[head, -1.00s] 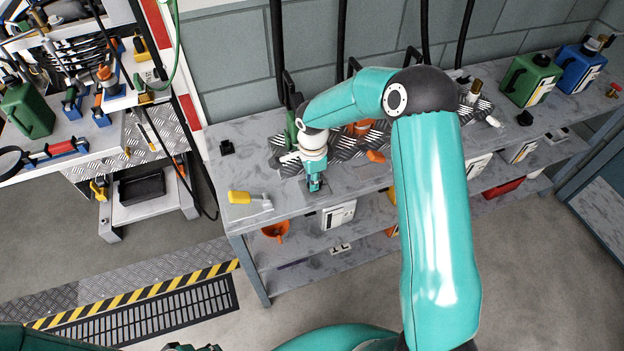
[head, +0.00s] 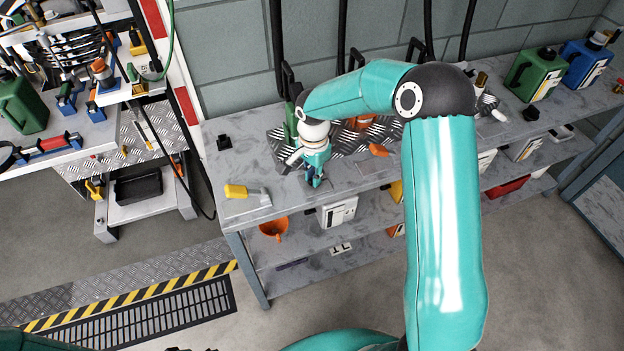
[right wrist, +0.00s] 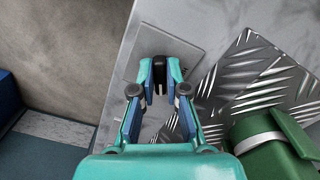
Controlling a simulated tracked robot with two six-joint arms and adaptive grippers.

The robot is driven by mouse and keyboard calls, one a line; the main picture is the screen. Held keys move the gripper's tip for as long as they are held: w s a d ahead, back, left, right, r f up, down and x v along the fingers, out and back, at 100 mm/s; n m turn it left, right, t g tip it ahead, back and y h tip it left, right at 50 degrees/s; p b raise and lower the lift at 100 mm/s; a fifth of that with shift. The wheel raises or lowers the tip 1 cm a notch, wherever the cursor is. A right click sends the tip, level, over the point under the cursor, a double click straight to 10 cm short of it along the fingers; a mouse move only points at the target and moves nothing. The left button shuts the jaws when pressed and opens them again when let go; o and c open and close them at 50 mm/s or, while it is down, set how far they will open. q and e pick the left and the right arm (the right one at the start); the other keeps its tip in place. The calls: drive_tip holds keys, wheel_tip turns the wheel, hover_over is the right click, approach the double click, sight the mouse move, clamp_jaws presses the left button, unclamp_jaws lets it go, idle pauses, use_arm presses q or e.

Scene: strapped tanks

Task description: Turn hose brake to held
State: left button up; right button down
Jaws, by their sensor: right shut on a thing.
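In the right wrist view, a small black lever (right wrist: 160,68) stands on a flat grey plate (right wrist: 165,40) on the bench top; I take it to be the hose brake. My right gripper (right wrist: 160,78) is shut on this lever, with a fingertip on each side of it. Small markings beside the lever are too small and covered to read. In the head view, my right gripper (head: 314,182) is at the bench's front edge, and its fingers hide the lever. My left gripper cannot be made out.
A green tank (right wrist: 272,150) stands close by on tread plate in the right wrist view. A yellow-handled scraper (head: 240,191) lies left of my right gripper on the bench (head: 225,160). Green (head: 533,75) and blue (head: 586,66) canisters stand at the far right.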

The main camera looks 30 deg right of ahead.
drive_tip(key=n+b, duration=0.1)
drive_tip(key=n, duration=0.1)
drive_tip(key=shift+n, duration=0.4)
drive_tip(key=n+b, duration=0.1)
drive_tip(key=n, duration=0.2)
drive_tip(key=shift+d+n, duration=0.15)
drive_tip(key=shift+n, duration=0.15)
drive_tip(key=n, duration=0.3)
drive_tip(key=shift+d+r+b, duration=0.1)
drive_tip(key=shift+b, duration=0.2)
drive_tip(key=shift+n, duration=1.6)
drive_tip(key=shift+r, duration=0.1)
drive_tip(key=c, duration=1.3)
unclamp_jaws()
drive_tip(key=shift+o, duration=0.6)
drive_tip(key=shift+s, duration=0.1)
